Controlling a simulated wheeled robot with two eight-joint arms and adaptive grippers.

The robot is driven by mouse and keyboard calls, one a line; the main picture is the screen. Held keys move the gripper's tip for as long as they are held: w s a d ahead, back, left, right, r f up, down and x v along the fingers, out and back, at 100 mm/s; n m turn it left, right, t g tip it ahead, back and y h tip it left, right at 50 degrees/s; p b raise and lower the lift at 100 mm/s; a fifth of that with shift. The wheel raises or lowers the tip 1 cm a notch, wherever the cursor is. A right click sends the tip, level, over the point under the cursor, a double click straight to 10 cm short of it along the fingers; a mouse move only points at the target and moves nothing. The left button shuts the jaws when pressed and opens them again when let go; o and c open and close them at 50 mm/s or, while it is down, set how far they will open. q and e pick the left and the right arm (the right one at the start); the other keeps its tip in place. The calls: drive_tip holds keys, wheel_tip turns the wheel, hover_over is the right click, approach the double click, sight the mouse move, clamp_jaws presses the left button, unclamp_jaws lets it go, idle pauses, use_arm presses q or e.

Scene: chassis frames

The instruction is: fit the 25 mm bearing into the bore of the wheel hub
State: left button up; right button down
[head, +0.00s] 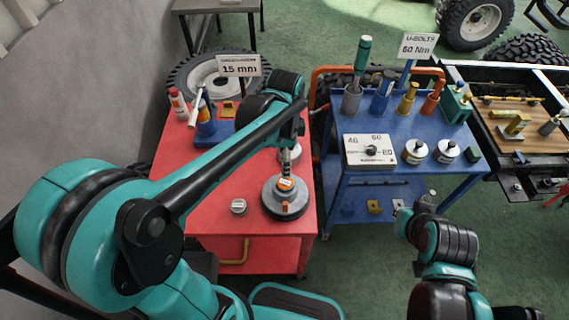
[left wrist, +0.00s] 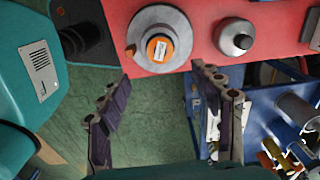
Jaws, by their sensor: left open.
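The wheel hub (head: 270,206) is a round grey stepped disc on the front right of the red cart top. It also shows in the left wrist view (left wrist: 140,30). An orange round piece with a white label (head: 286,184) sits at its centre; I cannot tell whether this is the bearing or part of the hub. A small silver cylinder (head: 239,206) stands left of the hub. My left gripper (head: 287,160) is above and behind the hub; its fingers (left wrist: 160,75) are open and empty. My right gripper (head: 405,220) is low at the right, its jaws unclear.
A round silver piece (left wrist: 236,38) lies near the hub. The red cart (head: 200,175) carries a 15 mm sign (head: 239,66), bottles and a blue stand at its back left.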

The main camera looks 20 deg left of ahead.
use_arm(q)
drive_tip(key=s+a+r+n+t, duration=0.1)
drive_tip(key=s+a+n+t, duration=0.1)
drive_tip(key=s+n, duration=0.3)
drive_tip(key=s+a+r+n+t, duration=0.2)
drive_tip(key=s+n+t, duration=0.3)
drive_tip(key=n, duration=0.4)
drive_tip(key=shift+s+a, duration=0.15)
drive_tip(key=shift+a, duration=0.15)
drive_tip(key=shift+f, duration=0.1)
wheel_tip(320, 180, down, 3)
drive_tip(key=b, duration=0.3)
drive_tip(key=shift+c, duration=0.2)
